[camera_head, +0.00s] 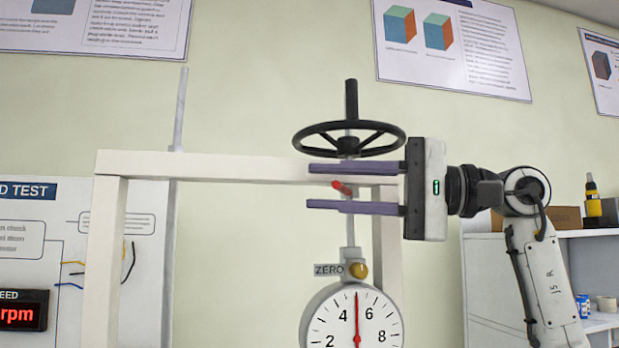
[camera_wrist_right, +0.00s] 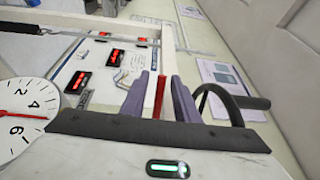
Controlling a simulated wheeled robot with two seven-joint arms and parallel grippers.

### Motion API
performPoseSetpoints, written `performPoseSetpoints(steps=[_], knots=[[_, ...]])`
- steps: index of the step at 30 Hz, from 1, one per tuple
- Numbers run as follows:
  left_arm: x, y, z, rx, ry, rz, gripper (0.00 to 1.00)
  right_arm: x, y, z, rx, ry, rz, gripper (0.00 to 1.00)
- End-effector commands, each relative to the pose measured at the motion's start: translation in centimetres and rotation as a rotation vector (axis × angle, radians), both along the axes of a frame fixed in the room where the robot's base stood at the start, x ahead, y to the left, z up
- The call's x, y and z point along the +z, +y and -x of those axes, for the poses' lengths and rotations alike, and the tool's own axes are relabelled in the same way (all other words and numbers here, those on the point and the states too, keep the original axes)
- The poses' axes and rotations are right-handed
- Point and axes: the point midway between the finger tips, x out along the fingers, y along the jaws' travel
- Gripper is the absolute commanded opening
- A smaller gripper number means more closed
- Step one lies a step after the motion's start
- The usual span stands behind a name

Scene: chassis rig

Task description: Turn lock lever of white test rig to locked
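The white test rig (camera_head: 230,167) is a frame with a horizontal top beam and upright posts. A short red lever (camera_head: 342,187), apparently the lock lever, sticks out by the beam below the handwheel and tilts slightly. My right gripper (camera_head: 309,186) comes in from the right with its purple fingers apart, one above and one below the lever. In the right wrist view the red lever (camera_wrist_right: 160,96) shows between the two fingers, with a visible gap on at least one side. My left gripper is not in view.
A black handwheel (camera_head: 349,138) sits just above the upper finger. A round dial gauge (camera_head: 330,320) with a brass knob (camera_head: 357,270) and a ZERO label hangs below. A test panel (camera_head: 55,270) stands at left, and a shelf (camera_head: 485,260) at right behind my arm.

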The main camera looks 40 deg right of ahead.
Motion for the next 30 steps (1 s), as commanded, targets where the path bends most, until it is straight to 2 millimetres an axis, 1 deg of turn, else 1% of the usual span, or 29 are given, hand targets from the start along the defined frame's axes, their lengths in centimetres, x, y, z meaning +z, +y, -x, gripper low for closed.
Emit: performPoseSetpoints(steps=[1, 3, 6, 16, 17, 21, 30], knots=[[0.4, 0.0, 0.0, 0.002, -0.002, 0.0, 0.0, 0.3, 0.6, -0.6, 0.003, -0.001, 0.0, 0.28], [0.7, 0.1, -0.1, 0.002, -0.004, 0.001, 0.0, 0.3, 1.1, -1.2, 0.003, -0.001, 0.0, 0.28], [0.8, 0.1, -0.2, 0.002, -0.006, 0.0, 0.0, 0.3, 1.6, -1.8, 0.002, -0.001, -0.001, 0.28], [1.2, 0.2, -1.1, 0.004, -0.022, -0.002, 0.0, 0.2, 1.8, -2.2, 0.0, -0.002, -0.001, 0.28], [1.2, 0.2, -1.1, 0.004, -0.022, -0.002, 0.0, 0.2, 1.8, -2.2, 0.001, -0.002, -0.001, 0.25], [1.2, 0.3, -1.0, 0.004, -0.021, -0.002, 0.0, 0.2, 1.8, -2.2, 0.001, -0.001, -0.001, 0.01], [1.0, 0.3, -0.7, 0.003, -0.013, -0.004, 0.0, 0.2, 1.8, -2.2, 0.001, 0.0, -0.001, 0.0]])
